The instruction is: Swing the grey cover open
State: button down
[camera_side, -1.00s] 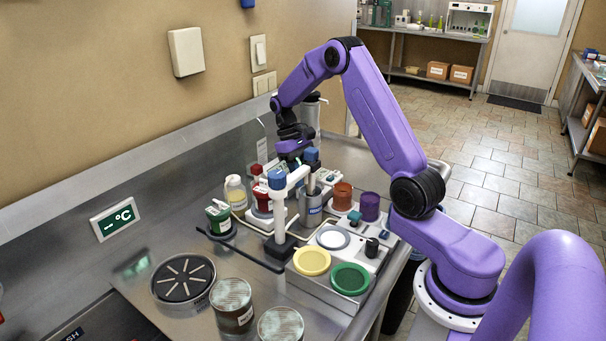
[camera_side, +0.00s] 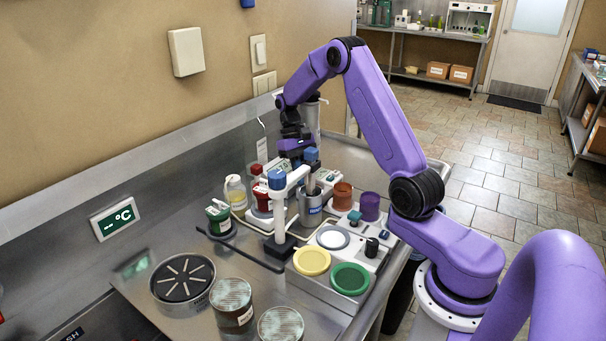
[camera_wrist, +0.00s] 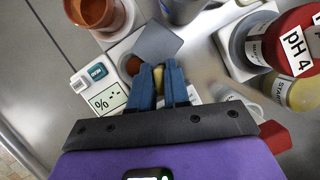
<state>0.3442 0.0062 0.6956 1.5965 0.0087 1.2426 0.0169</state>
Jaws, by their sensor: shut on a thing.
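The grey cover (camera_wrist: 157,45) shows in the wrist view as a flat grey plate on a white instrument with a "%" display (camera_wrist: 110,97) and a teal button (camera_wrist: 97,71). A round brown opening or disc (camera_wrist: 132,64) lies at its near edge. My gripper (camera_wrist: 160,72) has its blue fingers shut on a small yellowish piece at the cover's near edge; whether this piece is part of the cover is not clear. In the side view my gripper (camera_side: 297,158) is low at the back of the bench, its fingertips and the cover largely hidden behind a blue-topped white stand (camera_side: 278,205).
A red "pH 4" container (camera_wrist: 290,38) and a pale-yellow-labelled bottle (camera_wrist: 292,92) stand right of the instrument in the wrist view. A brown cup (camera_wrist: 98,12) is at upper left. In the side view, a metal beaker (camera_side: 310,208) and coloured cups crowd nearby.

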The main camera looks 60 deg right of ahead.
jog(key=shift+m+t+y, duration=0.5)
jog(key=shift+m+y, duration=0.2)
jog(key=shift+m, duration=1.6)
jog(key=c, duration=1.2)
grip_release()
jog(key=v, duration=1.7)
jog(key=shift+d+r, duration=0.2)
